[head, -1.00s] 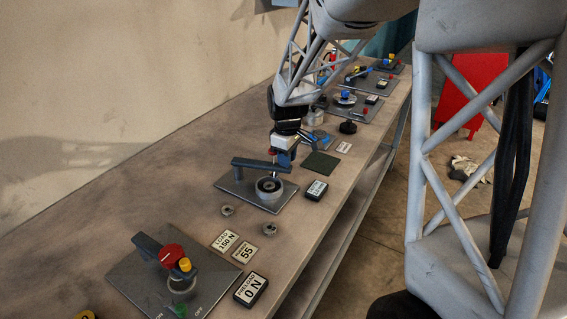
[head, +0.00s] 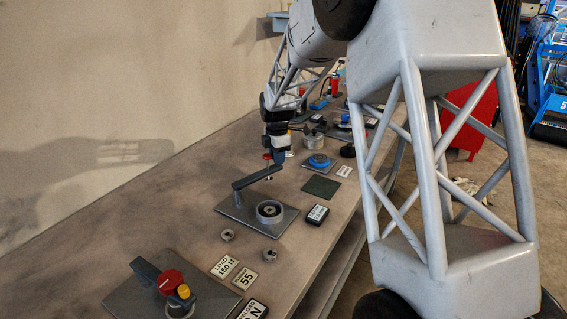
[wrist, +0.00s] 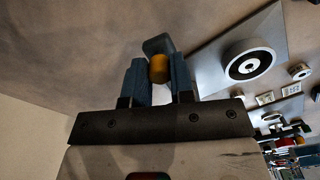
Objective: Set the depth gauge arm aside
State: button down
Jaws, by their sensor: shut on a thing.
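The depth gauge arm (head: 257,179) is a dark grey bar on a post at the back left of a grey base plate (head: 244,216). Its free end points away past the plate's far edge. The round ring seat (head: 269,211) on the plate is uncovered, and it also shows in the wrist view (wrist: 249,64). My gripper (head: 273,164) is at the bar's free end. In the wrist view its blue fingers (wrist: 158,80) are shut on an orange-yellow knob (wrist: 158,66), with the dark bar end (wrist: 158,45) behind it.
A black display box (head: 317,215) and a dark green pad (head: 321,187) lie right of the plate. Two small metal nuts and label cards (head: 243,278) lie nearer. A panel with a red knob (head: 169,281) is in front. The wall is on the left.

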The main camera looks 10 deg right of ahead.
jog(key=shift+w+a+n, duration=0.6)
jog(key=shift+w+n, duration=0.15)
jog(key=shift+w, duration=0.15)
jog(key=shift+w+a+n, duration=0.6)
jog(key=shift+w+n, duration=0.15)
jog(key=shift+w, duration=0.1)
jog(key=c, duration=1)
grip_release()
notch_tip(320, 180, up, 8)
jog(key=shift+f, duration=0.1)
